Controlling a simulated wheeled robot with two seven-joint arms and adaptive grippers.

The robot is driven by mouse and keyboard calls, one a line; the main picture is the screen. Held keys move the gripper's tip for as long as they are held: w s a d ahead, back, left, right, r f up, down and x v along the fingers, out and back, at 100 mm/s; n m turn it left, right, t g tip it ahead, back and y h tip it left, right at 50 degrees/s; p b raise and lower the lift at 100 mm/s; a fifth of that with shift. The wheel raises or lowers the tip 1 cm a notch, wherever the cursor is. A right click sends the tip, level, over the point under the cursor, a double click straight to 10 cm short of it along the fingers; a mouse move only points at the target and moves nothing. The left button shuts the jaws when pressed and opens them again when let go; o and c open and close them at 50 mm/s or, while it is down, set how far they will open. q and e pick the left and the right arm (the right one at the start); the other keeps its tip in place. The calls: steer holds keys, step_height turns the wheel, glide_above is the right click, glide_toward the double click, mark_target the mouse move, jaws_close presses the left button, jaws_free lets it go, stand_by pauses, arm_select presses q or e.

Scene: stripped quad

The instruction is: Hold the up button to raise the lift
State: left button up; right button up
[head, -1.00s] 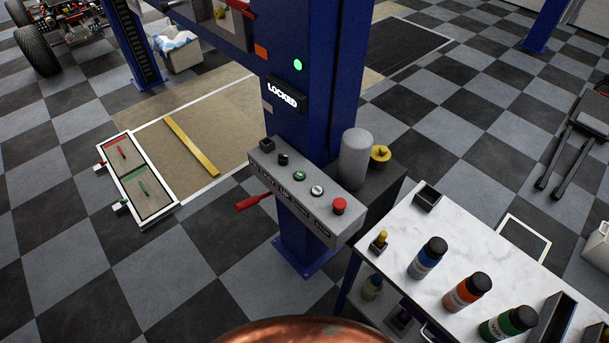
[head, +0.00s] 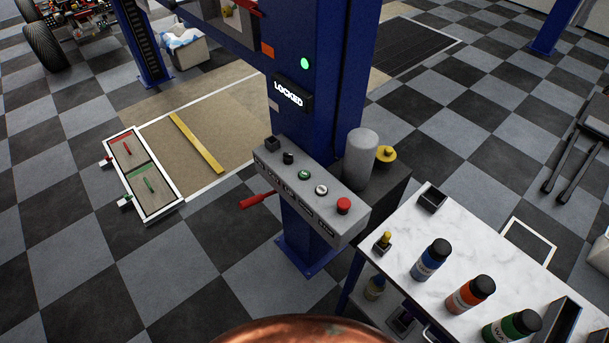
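A grey control box (head: 310,190) is mounted on a blue lift post (head: 318,130) in the middle of the head view. Its top carries a black square piece (head: 272,142), a black knob (head: 288,157), a green button (head: 304,174), a white button (head: 321,189) and a red mushroom button (head: 344,205). Which is the up button I cannot read; the green one bears a small white mark. A display (head: 290,96) above reads "LOCKED", with a green light (head: 305,63) lit over it. A red lever (head: 257,200) sticks out at the left. Neither gripper is in view.
A white-topped cart (head: 465,240) with blue, orange and green bottles stands at the right. A grey cylinder (head: 360,158) and yellow cap (head: 386,154) sit behind the box. A framed tray (head: 145,175) lies on the floor at left. Checkered floor before the post is clear.

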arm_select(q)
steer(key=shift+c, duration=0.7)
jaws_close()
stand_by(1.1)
